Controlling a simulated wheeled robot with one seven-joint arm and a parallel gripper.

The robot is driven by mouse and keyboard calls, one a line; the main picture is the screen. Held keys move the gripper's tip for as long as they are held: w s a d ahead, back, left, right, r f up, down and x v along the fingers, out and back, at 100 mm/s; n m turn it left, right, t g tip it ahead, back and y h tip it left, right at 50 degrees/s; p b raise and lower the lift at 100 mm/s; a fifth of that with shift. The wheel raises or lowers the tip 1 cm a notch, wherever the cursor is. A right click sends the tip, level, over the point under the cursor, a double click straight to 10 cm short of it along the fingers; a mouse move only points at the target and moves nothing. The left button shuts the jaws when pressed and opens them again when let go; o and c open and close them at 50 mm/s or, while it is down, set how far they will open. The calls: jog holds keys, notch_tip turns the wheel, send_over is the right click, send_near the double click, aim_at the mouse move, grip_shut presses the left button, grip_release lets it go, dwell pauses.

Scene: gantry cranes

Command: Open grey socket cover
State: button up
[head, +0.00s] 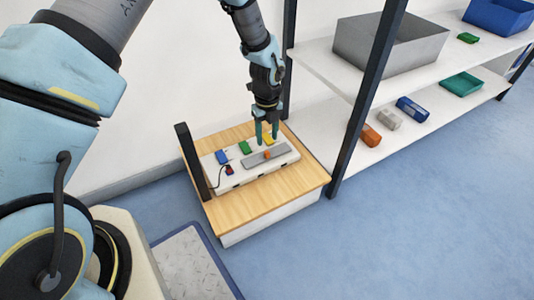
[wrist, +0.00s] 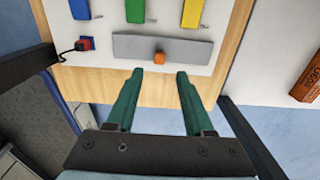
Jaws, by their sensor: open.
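The grey socket cover (head: 262,157) is a long flat grey bar with an orange knob (head: 267,155). It lies along the near part of a white panel (head: 234,178) on a wooden-topped box. In the wrist view the grey cover (wrist: 185,47) lies just past my fingertips, with its orange knob (wrist: 159,58) roughly centred ahead of the gap between them. My gripper (wrist: 160,72) has two green fingers, open and empty. In the head view my gripper (head: 267,140) points down over the panel, close to the cover. I cannot tell whether it touches anything.
Blue (head: 222,157), green (head: 245,147) and yellow (head: 268,138) blocks sit on the panel behind the cover. A red plug (head: 229,170) with a black cable is at its left. A dark post (head: 193,160) stands left. A shelf with bins (head: 385,45) stands right.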

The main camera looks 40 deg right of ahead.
aim_at(267, 152)
notch_tip(267, 152, down, 7)
jog(key=shift+b, duration=0.95)
jog(key=shift+c, duration=0.4)
grip_shut()
dwell(0.3)
